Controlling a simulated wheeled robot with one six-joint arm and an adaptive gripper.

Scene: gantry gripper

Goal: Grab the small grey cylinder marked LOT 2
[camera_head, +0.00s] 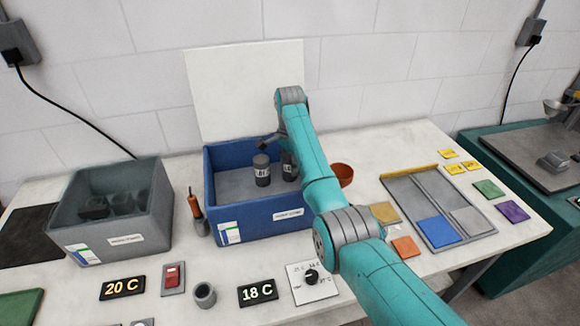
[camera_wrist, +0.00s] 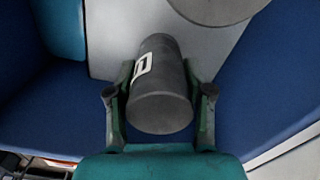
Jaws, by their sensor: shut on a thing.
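In the wrist view my gripper (camera_wrist: 160,100) is shut on a small grey cylinder (camera_wrist: 160,110), with a finger on each side of it. A white label shows on its side, but its marking is unreadable from this angle. Another grey round thing (camera_wrist: 215,8) shows at the top edge. In the head view two dark grey cylinders with white labels, a left one (camera_head: 262,174) and a right one (camera_head: 289,170), are in the blue bin (camera_head: 262,226). My arm partly covers the right one. My fingertips are hidden there, and I cannot tell which cylinder is held.
The blue bin's walls surround the cylinders closely. A grey bin (camera_head: 120,245) with dark cups stands to the left. A screwdriver (camera_head: 196,208) stands between the bins. A white panel (camera_head: 245,80) rises behind. A divided tray (camera_head: 440,215) lies to the right.

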